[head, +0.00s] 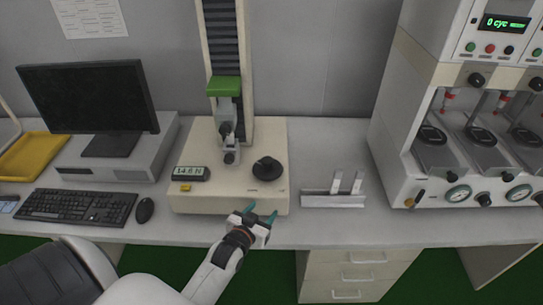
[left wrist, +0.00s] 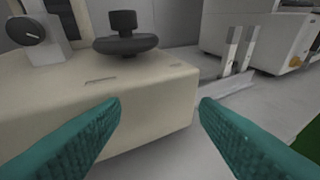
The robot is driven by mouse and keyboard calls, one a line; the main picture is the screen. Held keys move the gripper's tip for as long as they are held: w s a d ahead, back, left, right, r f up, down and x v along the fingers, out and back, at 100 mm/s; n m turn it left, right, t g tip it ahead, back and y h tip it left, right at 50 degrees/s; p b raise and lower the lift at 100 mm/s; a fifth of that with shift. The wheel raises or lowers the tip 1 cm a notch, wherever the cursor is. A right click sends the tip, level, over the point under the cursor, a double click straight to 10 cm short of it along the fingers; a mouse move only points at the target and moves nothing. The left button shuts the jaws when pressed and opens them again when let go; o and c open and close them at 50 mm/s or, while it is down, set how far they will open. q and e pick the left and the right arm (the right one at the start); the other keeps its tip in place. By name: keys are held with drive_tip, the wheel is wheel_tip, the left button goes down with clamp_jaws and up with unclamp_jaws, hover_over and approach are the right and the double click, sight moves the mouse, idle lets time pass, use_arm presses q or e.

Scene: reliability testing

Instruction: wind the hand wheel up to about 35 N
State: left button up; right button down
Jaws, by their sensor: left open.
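The black hand wheel (head: 267,168) sits on the right part of the cream tester base (head: 225,200). It has a raised knob on top. The display (head: 192,173) at the left of the base reads 14.8 N. My left gripper (head: 261,214) is open and empty at the front right edge of the base, in front of the wheel and apart from it. In the left wrist view the wheel (left wrist: 126,40) is ahead, above and left of the space between the teal fingers (left wrist: 160,115). My right gripper is not in view.
The tester column with a green crosshead (head: 224,87) rises behind the base. A metal rack (head: 334,198) stands right of it, before a large white machine (head: 400,150). Keyboard (head: 77,206), mouse (head: 145,210) and monitor (head: 88,98) are at left.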

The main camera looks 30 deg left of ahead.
use_arm(q)
drive_tip(key=t, duration=0.2)
approach(265, 167)
drive_tip(key=d+f, duration=0.2)
drive_tip(key=d, duration=0.1)
drive_tip(key=a+n+t+y, duration=0.1)
drive_tip(key=a+y, duration=0.1)
drive_tip(key=x, duration=0.8)
drive_tip(key=p+x, duration=0.1)
drive_tip(key=x, duration=0.3)
drive_tip(key=shift+w+d+r, duration=0.1)
drive_tip(key=shift+r, duration=0.3)
drive_tip(key=shift+c, duration=0.6)
drive_tip(key=c, duration=0.9)
